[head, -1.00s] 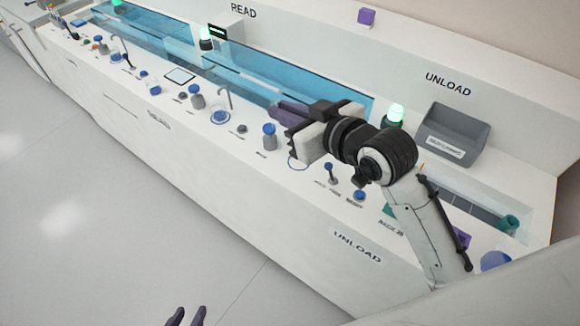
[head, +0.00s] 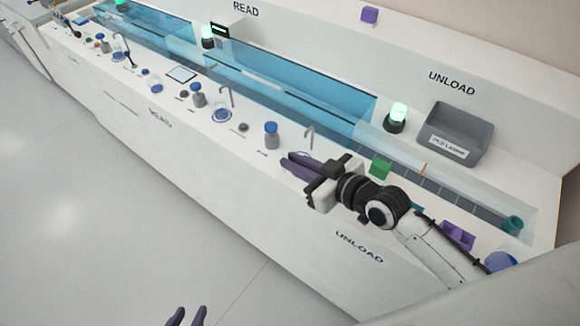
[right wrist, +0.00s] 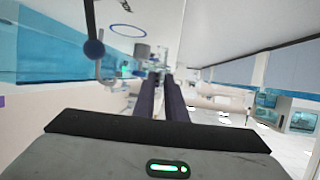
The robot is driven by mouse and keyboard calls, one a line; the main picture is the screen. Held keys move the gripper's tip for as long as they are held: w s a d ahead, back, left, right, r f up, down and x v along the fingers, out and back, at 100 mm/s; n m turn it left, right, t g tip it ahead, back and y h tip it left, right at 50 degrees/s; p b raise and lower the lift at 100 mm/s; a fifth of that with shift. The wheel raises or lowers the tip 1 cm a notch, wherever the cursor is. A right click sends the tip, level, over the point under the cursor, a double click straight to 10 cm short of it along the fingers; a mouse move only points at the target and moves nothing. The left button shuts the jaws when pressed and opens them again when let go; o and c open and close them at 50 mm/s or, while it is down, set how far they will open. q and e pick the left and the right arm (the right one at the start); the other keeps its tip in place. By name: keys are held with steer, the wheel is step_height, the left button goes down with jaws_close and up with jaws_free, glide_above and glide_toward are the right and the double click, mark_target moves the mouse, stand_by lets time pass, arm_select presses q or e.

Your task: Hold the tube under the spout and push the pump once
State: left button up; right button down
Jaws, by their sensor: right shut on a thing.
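A thin curved spout (head: 309,138) stands on the bench just beyond my right gripper (head: 286,161). In the right wrist view a curved spout (right wrist: 97,30) rises left of the dark fingers (right wrist: 161,95). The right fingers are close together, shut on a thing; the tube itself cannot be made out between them. They are low over the bench, near the spout's foot. A blue-topped bottle (head: 271,135) stands left of the fingertips; I cannot tell whether it is the pump. My left gripper (head: 187,317) shows only its fingertips, apart, at the bottom edge, away from the bench.
A long blue-lined channel (head: 290,85) runs behind the bench top. A green block (head: 380,169), a purple holder (head: 458,235) and a grey bin (head: 456,132) lie to the right. More spouts and bottles stand to the left. The floor in front is clear.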

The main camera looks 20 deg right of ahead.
steer(key=shift+w+d+f+b, duration=0.4)
steer(key=shift+d+b, duration=0.15)
steer(key=shift+b, duration=0.1)
steer(key=shift+w+d+f+b, duration=0.3)
steer(key=shift+w+d+b, duration=0.15)
steer(key=shift+b, duration=0.2)
steer(key=shift+w+d+b, duration=0.45)
steer(key=shift+w+d, duration=0.15)
steer(key=shift+d, duration=0.25)
steer(key=shift+d, duration=0.3)
steer(key=shift+w+d, duration=0.15)
steer(key=shift+w, duration=0.05)
steer(key=shift+w+d+b, duration=0.25)
steer(key=shift+d+b, duration=0.05)
steer(key=shift+w+d, duration=0.1)
steer(key=shift+d, duration=0.05)
steer(key=shift+w+d+b, duration=0.25)
steer(key=shift+d+b, duration=0.1)
steer(key=shift+d, duration=0.05)
